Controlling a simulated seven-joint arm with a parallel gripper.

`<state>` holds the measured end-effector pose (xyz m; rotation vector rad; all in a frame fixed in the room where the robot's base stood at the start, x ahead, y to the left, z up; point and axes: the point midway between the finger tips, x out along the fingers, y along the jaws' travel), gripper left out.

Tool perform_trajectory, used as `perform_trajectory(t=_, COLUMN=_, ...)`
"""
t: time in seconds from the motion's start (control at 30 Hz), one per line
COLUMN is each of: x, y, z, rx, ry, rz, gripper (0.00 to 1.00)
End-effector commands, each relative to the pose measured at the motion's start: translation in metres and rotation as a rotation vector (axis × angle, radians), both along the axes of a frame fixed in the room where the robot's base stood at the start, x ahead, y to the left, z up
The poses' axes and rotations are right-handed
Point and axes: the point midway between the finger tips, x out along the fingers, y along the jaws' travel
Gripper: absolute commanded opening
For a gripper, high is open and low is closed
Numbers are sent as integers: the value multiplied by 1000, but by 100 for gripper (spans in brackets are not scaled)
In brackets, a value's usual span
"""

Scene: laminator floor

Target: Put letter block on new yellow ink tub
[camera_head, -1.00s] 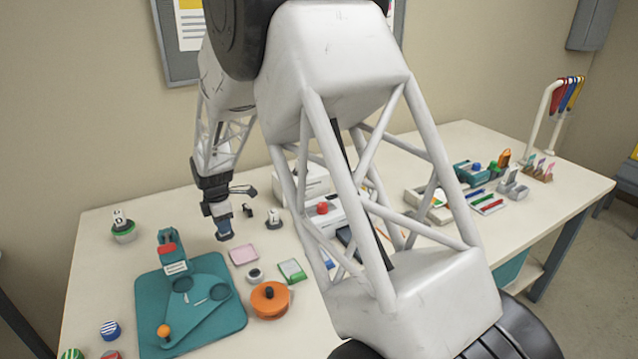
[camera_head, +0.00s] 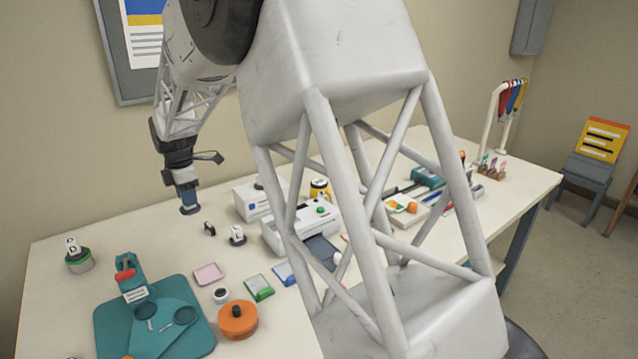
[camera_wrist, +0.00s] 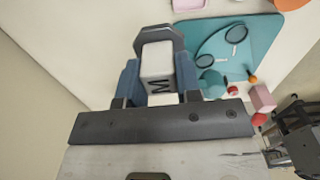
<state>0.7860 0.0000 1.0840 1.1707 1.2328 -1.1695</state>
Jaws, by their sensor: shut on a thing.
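My gripper (camera_head: 190,208) hangs above the back left of the table in the head view. The wrist view shows its blue fingers shut on a white letter block (camera_wrist: 157,62) marked M, with a dark grey part behind its far end. In the head view the held block is hardly visible. A yellow ink tub (camera_head: 319,190) with a dark top stands to the right of my gripper, behind the white machine and partly hidden. The block is well apart from it.
A white letter block (camera_head: 237,235) and a dark block (camera_head: 209,228) stand near my gripper. A green-banded tub (camera_head: 79,263) bears a letter block at left. A white machine (camera_head: 290,238), teal board (camera_head: 195,345) and orange round thing (camera_head: 238,320) stand around. My arm hides much of the right.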

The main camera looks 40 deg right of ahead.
Motion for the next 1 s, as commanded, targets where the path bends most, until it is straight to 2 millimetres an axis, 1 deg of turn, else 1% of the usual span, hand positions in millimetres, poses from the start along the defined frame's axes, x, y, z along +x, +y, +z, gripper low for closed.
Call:
perform_trajectory(t=0.03, x=1, y=-12, z=0, rx=0, ry=0, rz=-6, gripper=0)
perform_trajectory(t=0.17, x=4, y=-42, z=-1, rx=0, ry=1, rz=-10, gripper=0)
perform_trajectory(t=0.53, x=3, y=-141, z=0, rx=0, ry=0, rz=-22, gripper=0)
perform_trajectory(t=0.77, x=-3, y=-202, z=0, rx=-1, ry=0, rz=-30, gripper=0)
perform_trajectory(t=1.0, x=-16, y=-265, z=-1, rx=-1, ry=0, rz=-37, gripper=0)
